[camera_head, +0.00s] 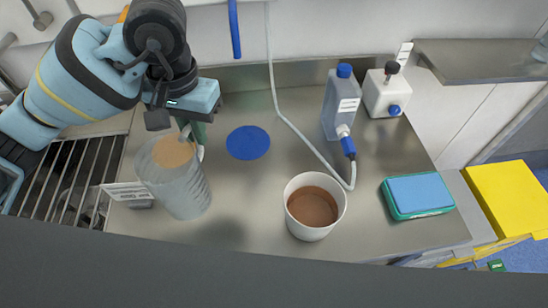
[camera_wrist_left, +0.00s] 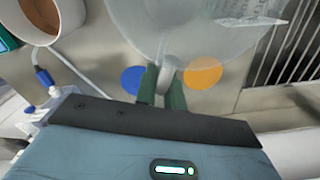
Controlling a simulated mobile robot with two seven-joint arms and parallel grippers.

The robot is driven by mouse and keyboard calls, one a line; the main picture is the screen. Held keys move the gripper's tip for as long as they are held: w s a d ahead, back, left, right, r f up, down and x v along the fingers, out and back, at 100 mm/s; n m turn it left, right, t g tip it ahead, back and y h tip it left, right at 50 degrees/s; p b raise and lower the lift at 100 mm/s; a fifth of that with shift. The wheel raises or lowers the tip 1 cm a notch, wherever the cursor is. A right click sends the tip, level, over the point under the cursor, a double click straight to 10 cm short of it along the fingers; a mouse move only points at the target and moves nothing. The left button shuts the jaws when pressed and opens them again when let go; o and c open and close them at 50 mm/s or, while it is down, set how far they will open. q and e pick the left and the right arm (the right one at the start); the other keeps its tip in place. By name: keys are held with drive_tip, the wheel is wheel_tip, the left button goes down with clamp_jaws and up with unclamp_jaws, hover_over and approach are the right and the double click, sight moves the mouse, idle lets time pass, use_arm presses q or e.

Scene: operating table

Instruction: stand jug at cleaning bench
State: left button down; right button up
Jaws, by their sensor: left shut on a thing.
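A clear, translucent jug (camera_head: 180,190) is at the left of the bench in the head view, looking roughly upright. My left gripper (camera_head: 194,130) is shut on its handle at the far side, near the rim. In the left wrist view the green fingertips (camera_wrist_left: 163,88) close on the handle, and the jug body (camera_wrist_left: 170,35) extends beyond them. A shadow lies on the bench right of the jug, but I cannot tell whether its base touches. The steel bench (camera_head: 255,190) lies beneath. My right gripper is not in view.
An orange disc (camera_wrist_left: 203,73) and a blue disc (camera_head: 248,143) are flat on the bench. A rack (camera_head: 62,178) is left.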

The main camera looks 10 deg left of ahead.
use_arm(q)
drive_tip(key=shift+s+f, duration=0.1)
drive_tip(key=shift+s, duration=0.05)
wheel_tip(320, 180, down, 10)
drive_tip(key=shift+p, duration=0.3)
idle(0.4)
drive_tip(key=shift+f, duration=0.1)
drive_tip(key=c, duration=1.5)
unclamp_jaws()
wheel_tip(320, 180, up, 12)
drive_tip(key=shift+r, duration=0.25)
